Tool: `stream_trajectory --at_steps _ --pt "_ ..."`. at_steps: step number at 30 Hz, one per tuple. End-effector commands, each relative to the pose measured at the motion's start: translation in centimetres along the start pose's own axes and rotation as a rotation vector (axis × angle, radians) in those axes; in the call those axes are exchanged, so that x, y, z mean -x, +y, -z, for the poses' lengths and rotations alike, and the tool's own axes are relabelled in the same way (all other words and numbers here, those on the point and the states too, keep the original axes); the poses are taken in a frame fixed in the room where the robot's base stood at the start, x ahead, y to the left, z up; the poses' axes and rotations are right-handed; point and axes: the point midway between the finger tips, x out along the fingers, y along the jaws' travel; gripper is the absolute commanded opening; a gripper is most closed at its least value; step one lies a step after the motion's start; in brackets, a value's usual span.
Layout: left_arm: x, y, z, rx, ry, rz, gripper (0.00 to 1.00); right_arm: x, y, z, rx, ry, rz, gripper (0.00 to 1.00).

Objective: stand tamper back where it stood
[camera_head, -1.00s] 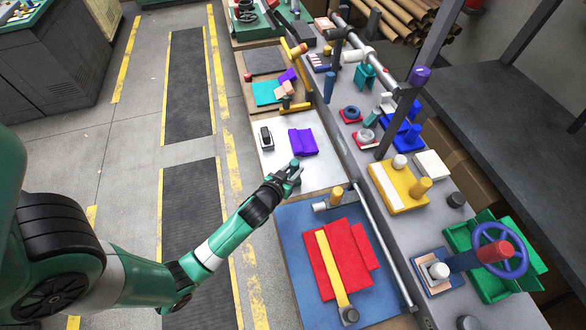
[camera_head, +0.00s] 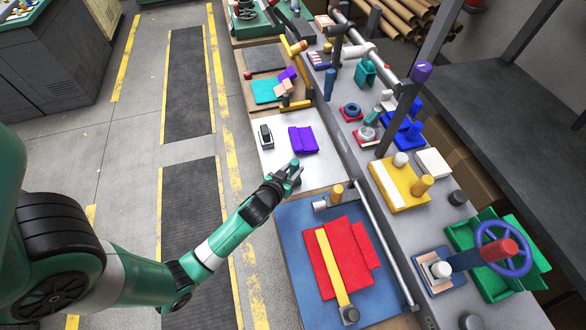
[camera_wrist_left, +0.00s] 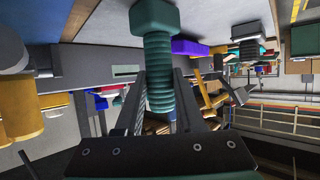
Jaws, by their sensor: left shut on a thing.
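The tamper (camera_wrist_left: 158,72) is teal, with a ribbed handle and a wider faceted block at one end. My left gripper (camera_wrist_left: 172,100) is shut on its ribbed handle. In the left wrist view the faceted block points up the picture, toward the pale board surface. I cannot tell whether it touches the board. My right gripper is not in view.
Folded purple felt (camera_head: 303,140) and a small black-and-white device (camera_head: 266,137) lie on the white board. A blue mat (camera_head: 300,270) with red felt (camera_head: 343,262) lies nearer. A grey rail (camera_head: 375,235) runs along the right. The board's left front is clear.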

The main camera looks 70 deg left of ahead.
Motion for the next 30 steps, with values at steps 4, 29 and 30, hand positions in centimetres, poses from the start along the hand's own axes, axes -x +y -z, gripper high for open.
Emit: stream_trajectory --at_steps 4,29,30 --pt "-0.1 0.0 -0.2 0.000 0.001 0.000 0.00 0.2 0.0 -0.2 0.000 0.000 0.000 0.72" --pt "2.3 0.1 -0.1 -0.001 -0.001 -0.003 0.73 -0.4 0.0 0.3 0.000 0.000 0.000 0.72" --pt "3.2 0.0 -0.1 -0.001 -0.001 -0.002 0.73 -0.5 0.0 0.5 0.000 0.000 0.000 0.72"
